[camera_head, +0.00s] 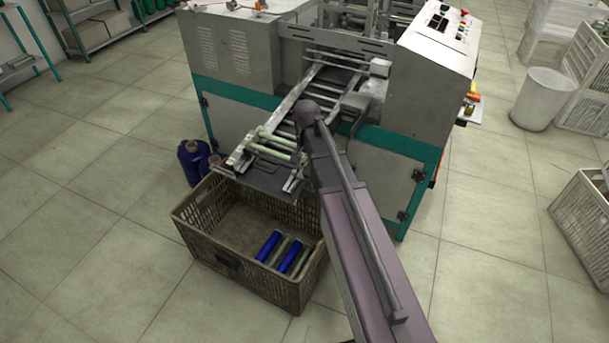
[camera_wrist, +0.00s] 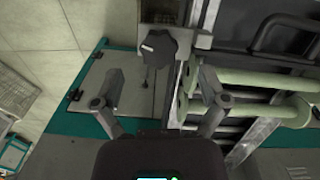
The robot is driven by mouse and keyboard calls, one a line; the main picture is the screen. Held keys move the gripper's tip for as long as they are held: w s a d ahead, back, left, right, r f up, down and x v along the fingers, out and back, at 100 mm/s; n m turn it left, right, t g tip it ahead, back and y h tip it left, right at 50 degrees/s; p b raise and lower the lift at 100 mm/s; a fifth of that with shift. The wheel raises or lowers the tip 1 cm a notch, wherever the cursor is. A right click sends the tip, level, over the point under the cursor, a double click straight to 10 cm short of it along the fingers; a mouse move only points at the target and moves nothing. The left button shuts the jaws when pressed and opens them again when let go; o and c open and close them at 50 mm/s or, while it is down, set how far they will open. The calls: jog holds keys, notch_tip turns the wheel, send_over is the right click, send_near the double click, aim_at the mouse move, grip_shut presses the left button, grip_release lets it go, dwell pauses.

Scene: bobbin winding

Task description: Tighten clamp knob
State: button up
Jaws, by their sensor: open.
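A dark lobed clamp knob (camera_wrist: 158,46) shows in the upper middle of the wrist view, at the end of a grey bar. My gripper (camera_wrist: 161,80) is open and empty. Its two fingers stand well apart, and the knob appears beyond the gap between their tips, not gripped. I cannot tell the exact distance to it. In the head view my arm covers the knob and most of my gripper, near the feed frame of the winding machine (camera_head: 398,98).
Pale green rods (camera_wrist: 258,80) and the machine's frame lie right of the knob in the wrist view. A crate (camera_head: 205,258) with blue and green bobbins stands below the machine's front. Blue spools (camera_head: 190,162) stand on the floor beside it. Open floor lies to the left.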

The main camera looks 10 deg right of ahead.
aim_at(308, 170)
jog(key=shift+f+b, duration=1.45)
jog(key=shift+f, duration=0.3)
